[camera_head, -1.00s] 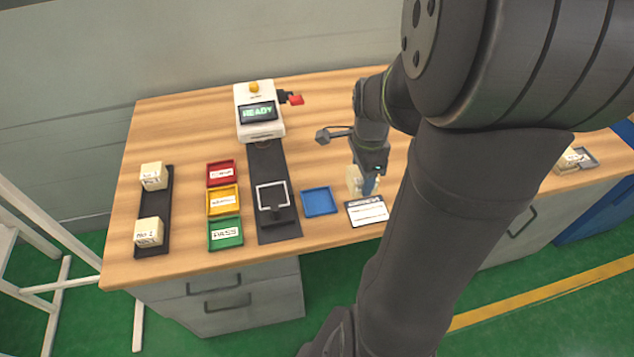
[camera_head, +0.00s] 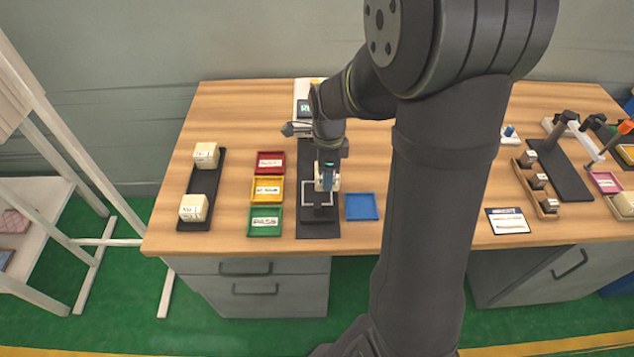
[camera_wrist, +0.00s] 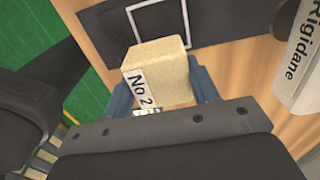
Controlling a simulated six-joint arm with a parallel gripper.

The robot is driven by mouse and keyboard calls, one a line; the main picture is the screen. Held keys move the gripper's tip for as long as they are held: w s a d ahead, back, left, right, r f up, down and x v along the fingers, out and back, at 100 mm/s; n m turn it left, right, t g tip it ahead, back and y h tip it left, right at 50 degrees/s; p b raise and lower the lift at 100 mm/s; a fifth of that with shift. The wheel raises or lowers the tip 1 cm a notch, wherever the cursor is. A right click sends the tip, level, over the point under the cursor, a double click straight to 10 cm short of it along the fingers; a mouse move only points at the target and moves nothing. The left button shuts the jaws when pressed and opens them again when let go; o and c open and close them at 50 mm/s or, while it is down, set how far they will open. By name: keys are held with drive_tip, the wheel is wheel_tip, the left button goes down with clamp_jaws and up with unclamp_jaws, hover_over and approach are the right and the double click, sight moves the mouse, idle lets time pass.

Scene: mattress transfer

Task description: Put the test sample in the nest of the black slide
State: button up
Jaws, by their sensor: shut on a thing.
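The test sample is a cream foam block (camera_wrist: 158,72) labelled "No 2", held between the blue fingers of my gripper (camera_wrist: 163,92) in the wrist view. In the head view my gripper (camera_head: 327,178) is shut on the sample over the black slide (camera_head: 319,231). The nest, a white square outline (camera_wrist: 180,10) on the slide, lies just beyond the block in the wrist view. In the head view the nest's outline (camera_head: 305,193) is partly hidden by the gripper and block. The block appears above the slide; its exact height I cannot tell.
A white tester (camera_head: 303,92) stands behind the slide, mostly hidden by my arm. Red (camera_head: 270,162), yellow (camera_head: 267,189) and green (camera_head: 265,221) trays lie left of the slide. A blue tray (camera_head: 362,206) lies right. Two cream blocks sit on a black rack (camera_head: 200,186).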

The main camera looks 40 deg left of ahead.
drive_tip(key=shift+s+a+f, duration=0.3)
drive_tip(key=shift+a+f, duration=0.15)
drive_tip(key=shift+a, duration=0.15)
drive_tip(key=shift+s+a+f, duration=0.25)
drive_tip(key=shift+a+f, duration=0.15)
drive_tip(key=shift+a, duration=0.15)
drive_tip(key=shift+f, duration=1.9)
drive_tip(key=shift+f, duration=0.1)
drive_tip(key=o, duration=1)
wheel_tip(320, 180, up, 12)
drive_tip(key=shift+r, duration=0.1)
